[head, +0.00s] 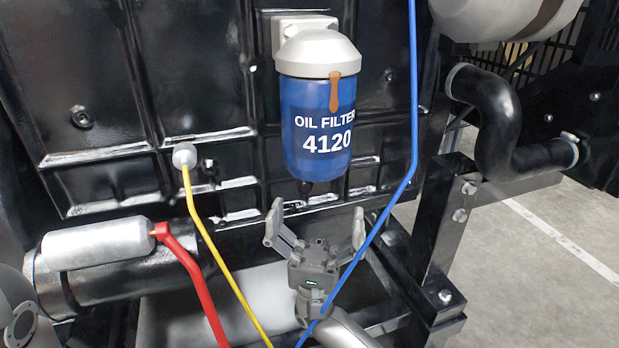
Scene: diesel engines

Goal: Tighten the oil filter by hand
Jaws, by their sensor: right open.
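The oil filter (314,150) is a blue canister with a white label reading "OIL FILTER 4120". It hangs upright under a light grey cap (317,52) on the black engine block. A brown streak runs from the cap's lower edge down the filter's front. My right gripper (315,230) is below the filter, pointing up, with its two fingers spread apart and nothing between them. The fingertips appear lower than the filter's bottom, apart from it. My left gripper is not in the view.
A blue cable (413,100) runs down just right of the filter and passes by my right gripper. A yellow cable (207,232) and a red hose (190,270) are at left, near a grey cylinder (97,243). A black hose (490,118) and frame stand at right.

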